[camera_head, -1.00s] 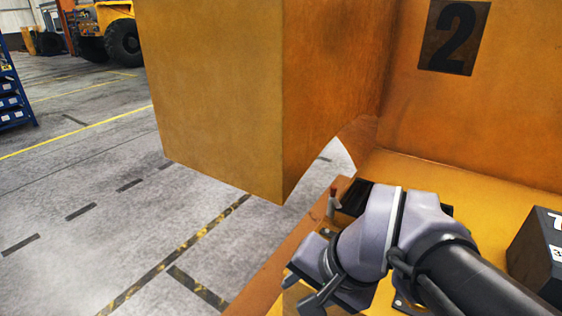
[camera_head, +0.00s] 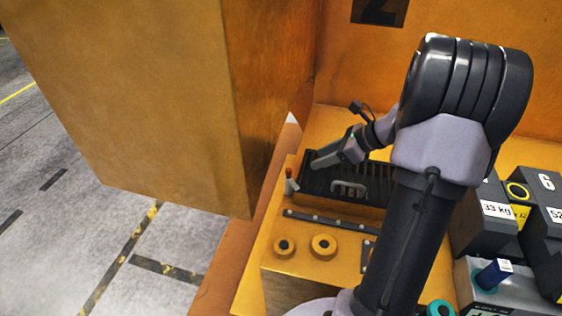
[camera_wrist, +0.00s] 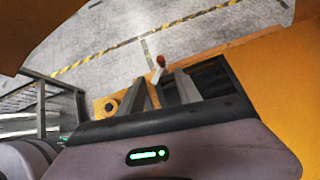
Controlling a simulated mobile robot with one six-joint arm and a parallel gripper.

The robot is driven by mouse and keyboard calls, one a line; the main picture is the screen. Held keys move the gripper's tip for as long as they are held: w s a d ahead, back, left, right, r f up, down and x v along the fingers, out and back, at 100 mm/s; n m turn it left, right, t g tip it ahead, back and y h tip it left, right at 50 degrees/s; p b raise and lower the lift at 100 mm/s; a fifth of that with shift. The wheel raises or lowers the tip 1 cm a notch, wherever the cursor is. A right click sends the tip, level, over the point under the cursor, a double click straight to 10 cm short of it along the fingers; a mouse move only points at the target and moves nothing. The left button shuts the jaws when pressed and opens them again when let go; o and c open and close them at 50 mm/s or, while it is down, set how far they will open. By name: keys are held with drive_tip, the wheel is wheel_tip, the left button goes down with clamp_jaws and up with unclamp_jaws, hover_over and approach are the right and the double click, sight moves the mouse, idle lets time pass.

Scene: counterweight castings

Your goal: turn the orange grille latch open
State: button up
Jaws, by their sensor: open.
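The orange latch (camera_head: 290,178) is a small orange-red knob on a grey lever. It stands at the left end of the dark grille (camera_head: 313,186) on the yellow casting. In the wrist view the latch (camera_wrist: 159,63) stands just past and between my fingertips, with the dark slats of the grille (camera_wrist: 216,76) to its right. My gripper (camera_head: 318,161) is above the left part of the grille, its fingers pointing left towards the latch. In the wrist view my gripper (camera_wrist: 160,78) is open and its fingers look empty. Whether a finger touches the latch I cannot tell.
A large orange block (camera_head: 130,90) stands close on the left. Two round yellow bosses (camera_head: 323,246) and a dark strip (camera_head: 330,222) lie in front of the grille. Dark weights (camera_head: 485,222) crowd the right. Open grey floor (camera_head: 60,190) lies beyond the casting's left edge.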

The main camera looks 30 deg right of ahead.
sight(290, 170)
drive_tip(key=b+x, duration=0.3)
drive_tip(key=x, duration=1.1)
drive_tip(key=shift+w+f, duration=0.1)
drive_tip(key=shift+w, duration=0.05)
drive_tip(key=shift+c, duration=0.2)
clamp_jaws()
